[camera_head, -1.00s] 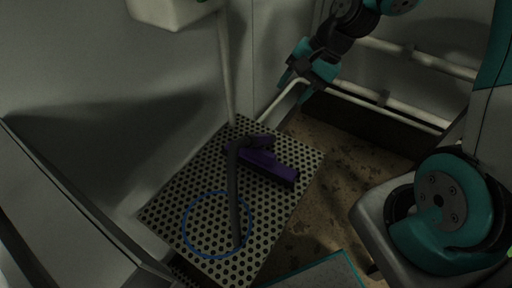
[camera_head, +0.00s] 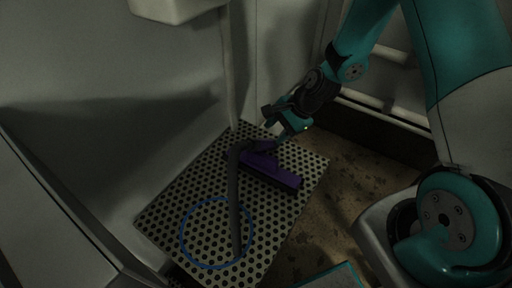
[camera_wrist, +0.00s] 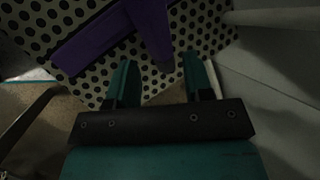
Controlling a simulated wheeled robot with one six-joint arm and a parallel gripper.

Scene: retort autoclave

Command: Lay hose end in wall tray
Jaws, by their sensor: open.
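A dark grey hose (camera_head: 234,200) lies across a pale perforated plate (camera_head: 180,225), its upper end bending beside a purple T-shaped piece (camera_head: 270,172). Whether the two are joined, I cannot tell. My gripper (camera_head: 274,136) is just above the purple piece's upper part. In the wrist view my gripper (camera_wrist: 158,78) is open, with the purple stem (camera_wrist: 151,28) ahead between its two teal fingers and nothing clearly held. A pale wall-mounted box (camera_head: 180,10) is at the top left; whether it is the wall tray, I cannot tell.
A thin blue ring (camera_head: 183,232) shows around the hose's lower end. A pale vertical pipe (camera_head: 228,80) runs down behind the plate. White rails (camera_head: 392,122) and a wall stand at the back right. Brown stained floor (camera_head: 335,200) is open right of the plate.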

